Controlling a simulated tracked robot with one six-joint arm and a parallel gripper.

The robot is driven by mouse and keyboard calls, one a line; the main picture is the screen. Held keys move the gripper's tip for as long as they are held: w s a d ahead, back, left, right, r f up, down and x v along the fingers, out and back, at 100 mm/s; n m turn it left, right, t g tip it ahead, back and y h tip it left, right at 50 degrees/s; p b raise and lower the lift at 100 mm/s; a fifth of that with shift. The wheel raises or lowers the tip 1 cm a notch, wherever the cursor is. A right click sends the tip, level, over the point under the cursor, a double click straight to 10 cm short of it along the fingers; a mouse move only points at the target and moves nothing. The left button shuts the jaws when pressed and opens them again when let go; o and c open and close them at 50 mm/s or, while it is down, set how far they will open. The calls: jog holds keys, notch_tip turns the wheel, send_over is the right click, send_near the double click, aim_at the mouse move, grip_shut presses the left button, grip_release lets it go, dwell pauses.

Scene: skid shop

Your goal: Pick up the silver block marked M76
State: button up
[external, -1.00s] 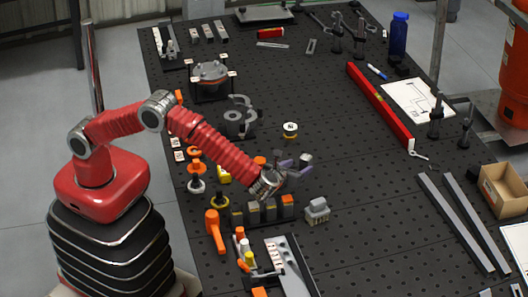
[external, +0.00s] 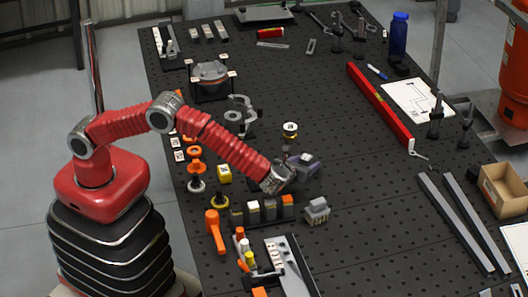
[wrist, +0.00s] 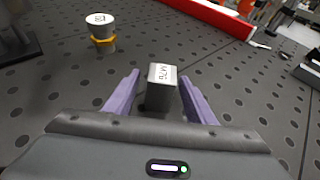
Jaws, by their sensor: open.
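The silver block marked M76 (wrist: 162,87) stands upright on the dark perforated table in the wrist view. Its label faces up toward the camera. My gripper (wrist: 159,79) is open, with one purple finger on each side of the block and a visible gap to each. In the external view my gripper (external: 305,164) is low over the middle of the table, and the block (external: 306,158) is mostly hidden by it.
A white-topped round piece with a yellow band (wrist: 101,34) stands beyond the block to the left; it also shows in the external view (external: 290,131). A long red bar (external: 380,105) lies to the right. A grey connector-like piece (external: 317,210) sits nearby.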

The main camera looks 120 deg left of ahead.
aim_at(306, 157)
dwell(0.5)
grip_shut()
dwell(0.4)
jog(key=shift+r, duration=0.1)
notch_tip(306, 157, up, 10)
jog(key=shift+f, duration=0.1)
dwell(0.5)
dwell(0.4)
